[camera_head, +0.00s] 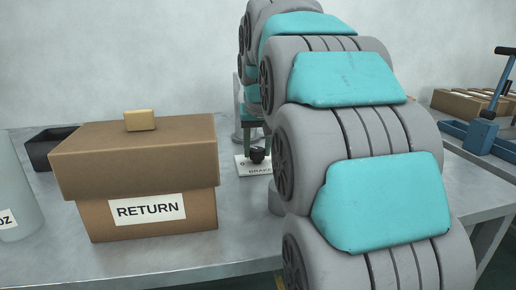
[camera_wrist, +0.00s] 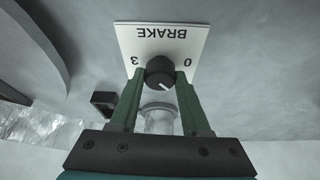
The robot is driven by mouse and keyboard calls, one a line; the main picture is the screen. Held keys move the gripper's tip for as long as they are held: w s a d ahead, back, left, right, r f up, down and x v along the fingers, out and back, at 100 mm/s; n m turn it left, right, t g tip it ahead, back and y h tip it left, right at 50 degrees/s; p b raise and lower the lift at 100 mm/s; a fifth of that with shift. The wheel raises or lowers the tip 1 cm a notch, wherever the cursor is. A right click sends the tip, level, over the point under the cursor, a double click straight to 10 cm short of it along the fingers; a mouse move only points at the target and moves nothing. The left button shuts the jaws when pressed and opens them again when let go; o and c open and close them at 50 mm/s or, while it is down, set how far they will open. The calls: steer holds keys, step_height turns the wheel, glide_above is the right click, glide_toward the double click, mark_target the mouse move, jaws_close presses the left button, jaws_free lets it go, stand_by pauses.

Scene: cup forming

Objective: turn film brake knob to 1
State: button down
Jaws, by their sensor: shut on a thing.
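The film brake knob (camera_wrist: 160,72) is small, round and black, on a white plate (camera_wrist: 160,38) marked BRAKE. In the wrist view the plate reads upside down, with 3 left of the knob and 0 right of it. A short white line on the knob points down and slightly right there. My gripper (camera_wrist: 161,77) is shut on the knob, one green finger on each side. In the head view the knob (camera_head: 257,155) shows below my fingers (camera_head: 258,140), and my arm hides much of the area to its right.
A brown RETURN box (camera_head: 135,175) with a tan block (camera_head: 140,120) on its lid stands left of the plate. A black bin (camera_head: 50,148) is behind it. A clear cylindrical thing (camera_wrist: 158,118) shows between my fingers. Blue equipment (camera_head: 480,135) stands far right.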

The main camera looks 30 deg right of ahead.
steer(key=shift+m+h, duration=0.3)
steer(key=shift+m, duration=0.6)
steer(key=shift+c, duration=1.8)
jaws_free()
steer(key=shift+r, duration=0.1)
steer(key=v, duration=0.7)
steer(key=shift+r, duration=0.3)
steer(key=shift+a, duration=0.15)
steer(key=shift+g, duration=0.3)
